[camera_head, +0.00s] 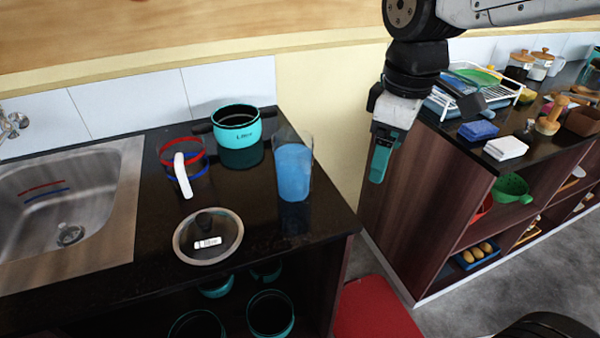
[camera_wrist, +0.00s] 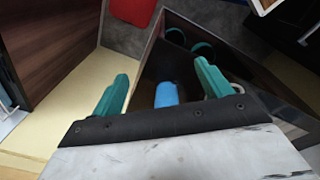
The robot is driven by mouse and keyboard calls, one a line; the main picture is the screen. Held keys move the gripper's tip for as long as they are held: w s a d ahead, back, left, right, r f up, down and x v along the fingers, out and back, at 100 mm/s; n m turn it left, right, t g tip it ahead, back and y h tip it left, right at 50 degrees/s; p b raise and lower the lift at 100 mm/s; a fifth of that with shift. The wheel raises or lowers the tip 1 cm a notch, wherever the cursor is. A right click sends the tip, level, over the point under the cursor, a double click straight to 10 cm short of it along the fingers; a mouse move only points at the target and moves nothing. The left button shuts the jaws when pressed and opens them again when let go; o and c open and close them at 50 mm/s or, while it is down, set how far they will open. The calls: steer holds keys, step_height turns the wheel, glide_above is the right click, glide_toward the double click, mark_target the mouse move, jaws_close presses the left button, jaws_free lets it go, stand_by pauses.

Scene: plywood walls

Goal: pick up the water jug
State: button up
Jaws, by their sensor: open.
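A tall clear container with blue water-like contents (camera_head: 293,172), which looks like the water jug, stands upright near the right end of the black counter (camera_head: 262,232). A clear jug with red and blue bands and a white handle (camera_head: 183,172) stands to its left. My gripper (camera_head: 380,165) hangs to the right of the counter, apart from the blue container and above the gap between the counters. In the wrist view my gripper (camera_wrist: 162,74) shows two teal fingers spread apart, with nothing held. The blue contents (camera_wrist: 166,94) show between the fingers, beyond them.
A teal pot (camera_head: 238,130) stands behind the jugs, and a glass lid (camera_head: 208,237) lies in front. A steel sink (camera_head: 72,205) is at left. A second counter with a dish rack (camera_head: 478,88) is at right. A red object (camera_head: 375,308) is low in the gap.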

mark_target(306, 162)
steer(key=w+a+f+n, duration=0.1)
steer(key=w+a+n, duration=0.1)
steer(key=a, duration=0.1)
steer(key=w+a+f+n, duration=0.1)
steer(key=w+a+n, duration=0.2)
steer(key=a, duration=0.1)
steer(key=w+a+f+n, duration=0.1)
steer(key=w+a+n, duration=0.1)
steer(key=a+n, duration=0.1)
steer(key=shift+w+a+f, duration=0.15)
steer(key=shift+a, duration=0.55)
steer(key=shift+w+a+f, duration=0.1)
steer(key=shift+a+f, duration=0.05)
steer(key=shift+f, duration=0.25)
steer(key=f, duration=0.7)
steer(key=shift+w+a, duration=0.15)
steer(key=shift+w, duration=0.05)
steer(key=shift+c, duration=0.4)
steer(key=c, duration=1.5)
steer(key=shift+c, duration=0.5)
steer(key=shift+r, duration=0.25)
